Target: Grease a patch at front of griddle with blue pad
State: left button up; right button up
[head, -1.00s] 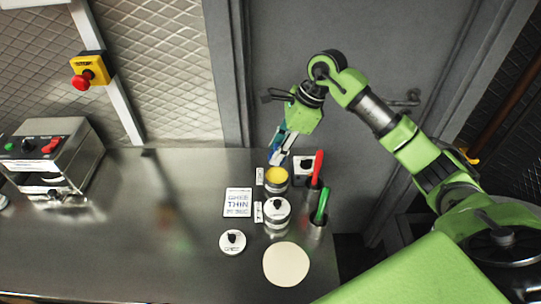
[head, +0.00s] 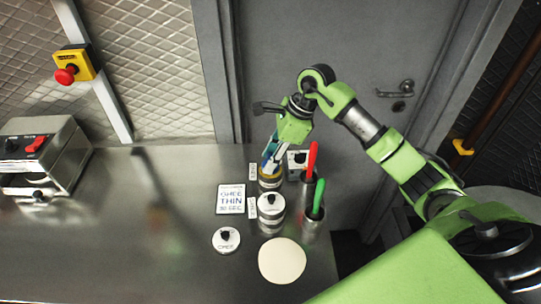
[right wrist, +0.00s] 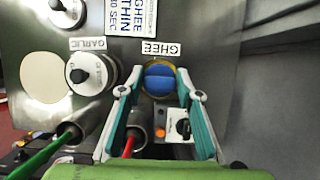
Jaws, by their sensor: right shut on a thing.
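My right gripper (head: 271,155) points down at the ghee pot (head: 270,182), a metal pot with a yellow rim. It also shows in the right wrist view (right wrist: 155,82), its fingers either side of a rounded blue pad (right wrist: 160,77). The gripper is shut on the pad, which sits at the mouth of the ghee pot (right wrist: 146,96). Its underside and any contact with the ghee are hidden. The griddle cannot be made out with certainty. My left gripper is not in view.
A lidded garlic pot (head: 271,222), a loose lid (head: 226,240), a pale flat disc (head: 282,262) and a ghee sign (head: 231,199) stand close by. Red (head: 312,160) and green (head: 319,196) handles rise from metal cups. A steel unit (head: 50,140) stands left; the counter between is clear.

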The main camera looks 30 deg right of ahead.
jog(key=shift+f+b, duration=0.55)
jog(key=shift+b, duration=0.15)
dwell(2.2)
jog(key=shift+r+p, duration=0.55)
jog(key=shift+r, duration=0.4)
jog(key=shift+r+p, duration=1.3)
jog(key=shift+r, duration=1.3)
